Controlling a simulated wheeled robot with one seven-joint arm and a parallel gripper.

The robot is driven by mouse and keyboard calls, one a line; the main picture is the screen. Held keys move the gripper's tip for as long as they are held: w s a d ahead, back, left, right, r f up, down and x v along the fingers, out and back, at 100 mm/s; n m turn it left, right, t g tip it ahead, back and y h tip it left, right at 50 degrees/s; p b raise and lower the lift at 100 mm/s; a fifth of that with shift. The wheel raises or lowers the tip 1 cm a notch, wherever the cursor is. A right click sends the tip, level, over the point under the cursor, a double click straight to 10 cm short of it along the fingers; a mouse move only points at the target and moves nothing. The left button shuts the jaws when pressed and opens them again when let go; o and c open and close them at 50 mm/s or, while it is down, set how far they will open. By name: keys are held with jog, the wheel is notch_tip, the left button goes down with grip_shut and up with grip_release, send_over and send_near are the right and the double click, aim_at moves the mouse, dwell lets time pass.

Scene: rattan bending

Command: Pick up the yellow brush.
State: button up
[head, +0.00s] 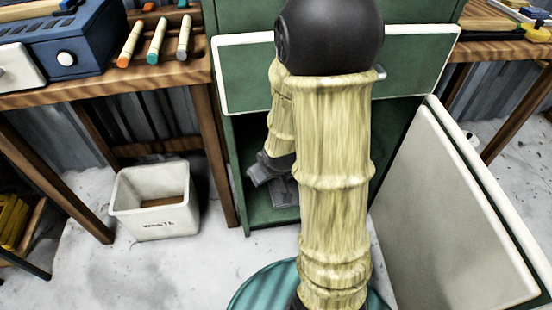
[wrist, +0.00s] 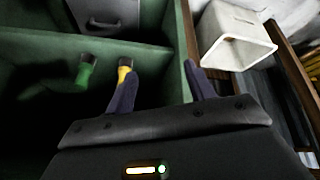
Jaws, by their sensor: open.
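The yellow brush (wrist: 123,74) shows in the wrist view as a short yellow piece with a dark end, inside the green cabinet (wrist: 150,60). My gripper (wrist: 161,70) is open, with its two dark fingers apart and nothing seen between them. The left finger overlaps the lower part of the brush in the picture, so the rest of it is hidden. I cannot tell whether they touch. A similar green brush (wrist: 85,72) is to the left of the yellow one. In the head view my gripper is in the cabinet's lower opening, partly behind my arm, and no yellow brush shows.
The cabinet's white-edged door (head: 450,215) stands open at the right, and a drawer front (head: 243,75) is above the opening. Cabinet walls closely surround my gripper.

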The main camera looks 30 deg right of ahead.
jog(key=w+d+f+n+t+y, duration=0.1)
jog(key=w+d+f+t, duration=0.1)
jog(key=d+f+t, duration=0.15)
jog(key=w+d+f+t+y, duration=0.1)
jog(key=w+d+f+t, duration=0.15)
jog(key=f, duration=0.25)
jog(key=s+d+m+t+h, duration=0.1)
jog(key=t, duration=0.1)
jog(key=s+d+m+t+h+b, duration=0.1)
jog(key=d+t, duration=0.1)
jog(key=s+d+m+t+h, duration=0.1)
jog(key=t, duration=0.1)
jog(key=shift+s+d+m, duration=0.2)
jog(key=shift+d+m, duration=0.2)
jog(key=shift+w, duration=0.1)
jog(key=w+b, duration=0.1)
jog(key=w, duration=0.3)
jog(key=w+b, duration=0.1)
jog(key=w, duration=0.3)
jog(key=w+d+b, duration=0.1)
jog(key=w, duration=0.3)
jog(key=shift+w, duration=0.1)
jog(key=w+b, duration=0.2)
jog(key=w, duration=0.3)
jog(key=shift+b, duration=0.3)
jog(key=shift+d, duration=0.1)
